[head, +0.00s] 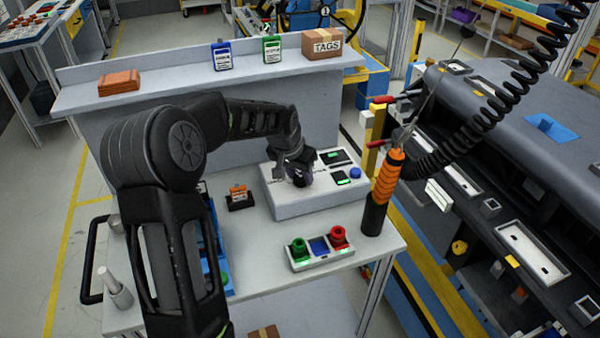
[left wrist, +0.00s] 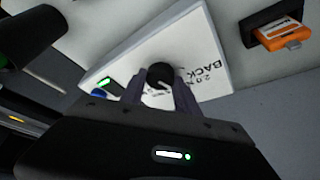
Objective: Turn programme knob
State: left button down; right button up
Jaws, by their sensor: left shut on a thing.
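The programme knob (left wrist: 160,74) is a dark round knob with a light pointer mark on the sloped white panel (left wrist: 205,50) of a box. My left gripper (left wrist: 160,88) is shut on the knob, with a finger on either side of it. In the head view my left gripper (head: 298,172) reaches down onto the box (head: 300,205) and mostly hides the knob. Printed marks stand on the panel around the knob, partly covered; "BACK" is readable. My right gripper is not in view.
On the box, small green-lit displays (head: 341,177) and a blue button (head: 355,172) sit right of the gripper. An orange device (head: 238,193) stands left. A tray with green and red buttons (head: 320,253) lies in front. An orange-handled tool (head: 387,180) stands upright at right.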

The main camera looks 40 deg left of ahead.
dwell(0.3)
pick_arm(q)
jog(key=c, duration=0.9)
grip_release()
jog(key=b+v, duration=0.1)
jog(key=v, duration=0.6)
jog(key=shift+s+r, duration=0.2)
jog(key=shift+r, duration=0.15)
jog(key=shift+f, duration=0.1)
